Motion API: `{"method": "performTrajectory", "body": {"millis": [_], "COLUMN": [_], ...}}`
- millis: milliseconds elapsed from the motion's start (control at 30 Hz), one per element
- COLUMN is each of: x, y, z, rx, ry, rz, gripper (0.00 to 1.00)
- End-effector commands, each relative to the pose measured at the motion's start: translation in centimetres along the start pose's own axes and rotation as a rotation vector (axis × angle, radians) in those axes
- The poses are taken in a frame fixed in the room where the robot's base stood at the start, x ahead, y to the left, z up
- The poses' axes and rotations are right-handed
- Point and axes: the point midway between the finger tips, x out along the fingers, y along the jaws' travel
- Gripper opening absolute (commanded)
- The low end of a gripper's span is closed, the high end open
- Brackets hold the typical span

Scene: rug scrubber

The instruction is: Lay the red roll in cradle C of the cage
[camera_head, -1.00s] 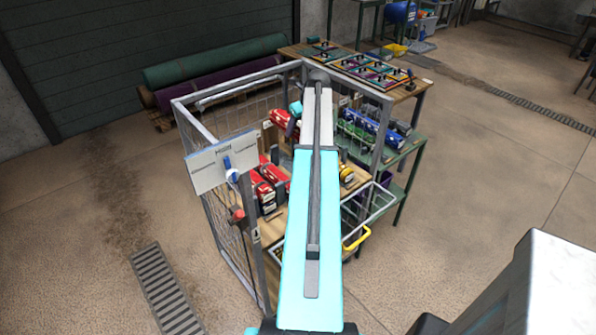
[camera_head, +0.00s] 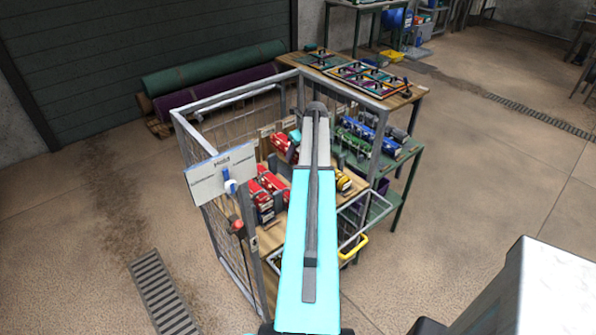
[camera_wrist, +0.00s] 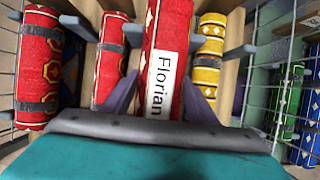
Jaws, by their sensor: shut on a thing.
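My gripper (camera_wrist: 160,95) is shut on a red roll (camera_wrist: 163,45) with a white label reading "Florian". In the head view the held roll (camera_head: 280,142) is above the wooden deck inside the wire cage (camera_head: 215,100), partly hidden by my arm. In the wrist view two other red rolls lie to its left, one near (camera_wrist: 110,60) and one farther left (camera_wrist: 40,70). A yellow roll (camera_wrist: 207,62) lies to its right. Grey cradle posts (camera_wrist: 240,50) stand between the rolls. The cradle letters cannot be read, and the surface under the held roll is hidden.
The cage's wire walls and posts stand close around the rolls. A white sign (camera_head: 222,172) hangs on the near left post. A green shelf (camera_head: 400,150) with blue and green rolls stands right of the cage. An open basket with a yellow handle (camera_head: 353,245) is at the front right.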

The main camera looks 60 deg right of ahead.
Motion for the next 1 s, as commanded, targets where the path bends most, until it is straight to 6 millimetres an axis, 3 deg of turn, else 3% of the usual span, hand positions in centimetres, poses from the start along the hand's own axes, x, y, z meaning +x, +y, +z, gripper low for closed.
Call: {"method": "performTrajectory", "body": {"millis": [500,1000], "x": [5.5,6.2], "y": [-0.1,-0.2], "z": [-2.5,-2.8], "rx": [0.001,0.002], "ry": [0.0,-0.002], "rz": [0.0,-0.002], "gripper": [0.08,0.08]}}
